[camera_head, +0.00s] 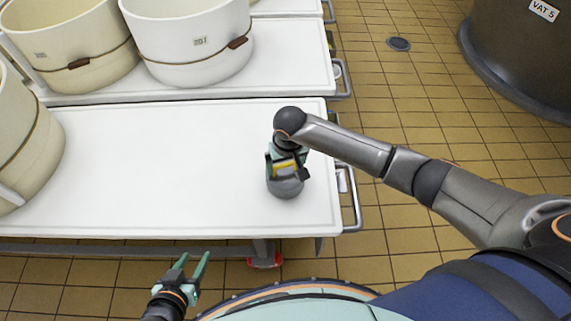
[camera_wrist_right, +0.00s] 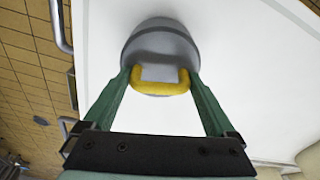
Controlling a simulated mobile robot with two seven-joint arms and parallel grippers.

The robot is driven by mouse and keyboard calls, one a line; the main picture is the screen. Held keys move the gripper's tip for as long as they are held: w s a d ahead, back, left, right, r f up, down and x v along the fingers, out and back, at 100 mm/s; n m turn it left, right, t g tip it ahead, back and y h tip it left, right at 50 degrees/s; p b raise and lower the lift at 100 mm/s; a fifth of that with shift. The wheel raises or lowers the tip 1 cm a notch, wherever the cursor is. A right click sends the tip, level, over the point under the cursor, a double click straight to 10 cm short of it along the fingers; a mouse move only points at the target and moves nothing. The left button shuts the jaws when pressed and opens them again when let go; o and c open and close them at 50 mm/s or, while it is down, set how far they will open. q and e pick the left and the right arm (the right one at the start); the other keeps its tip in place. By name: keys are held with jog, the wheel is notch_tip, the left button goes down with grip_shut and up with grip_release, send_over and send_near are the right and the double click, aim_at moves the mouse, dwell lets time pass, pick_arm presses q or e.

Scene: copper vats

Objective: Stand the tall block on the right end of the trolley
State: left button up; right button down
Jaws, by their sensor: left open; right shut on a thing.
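The trolley (camera_head: 150,190) has a white top and a metal handle at its right end. A grey, rounded piece with a yellow part (camera_head: 286,187), which I take for the tall block, is at the trolley's right end. It looks upright; I cannot tell whether its base touches the top. My right gripper (camera_head: 286,166) is over it from above, shut on it. In the right wrist view the green fingers grip the block (camera_wrist_right: 160,45) at its yellow part. My left gripper (camera_head: 190,268) is open and empty, in front of the trolley's near edge.
Cream tubs (camera_head: 190,40) stand on a second white trolley (camera_head: 290,60) behind, and another tub (camera_head: 25,150) is at the near trolley's left end. A dark vat (camera_head: 520,60) stands at the far right. The middle of the near trolley is clear.

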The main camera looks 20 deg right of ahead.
jog(key=shift+w+f, duration=0.1)
jog(key=shift+f, duration=0.3)
dwell(0.6)
